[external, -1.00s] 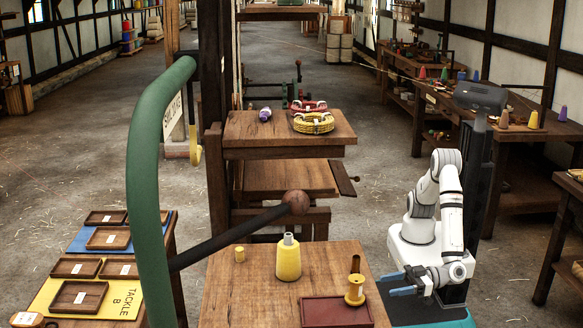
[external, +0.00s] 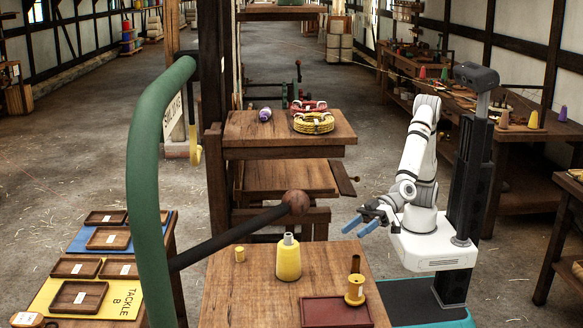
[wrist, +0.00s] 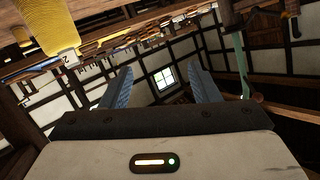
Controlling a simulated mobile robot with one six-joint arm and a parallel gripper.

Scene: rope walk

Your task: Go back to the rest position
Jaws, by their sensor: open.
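My gripper (external: 360,225) is open and empty in the external view. Its blue fingers point left over the back right corner of the near table, and nothing is between them. In the wrist view my gripper (wrist: 165,88) shows two blue fingers spread apart, with only the far wall and window between them. My white arm is folded above its base, to the right of the table.
The near table (external: 225,290) holds a large yellow cone (external: 288,260), a small yellow piece (external: 240,254), a yellow spool (external: 355,290) and a dark red tray (external: 336,312). A dark lever (external: 235,236) crosses behind them.

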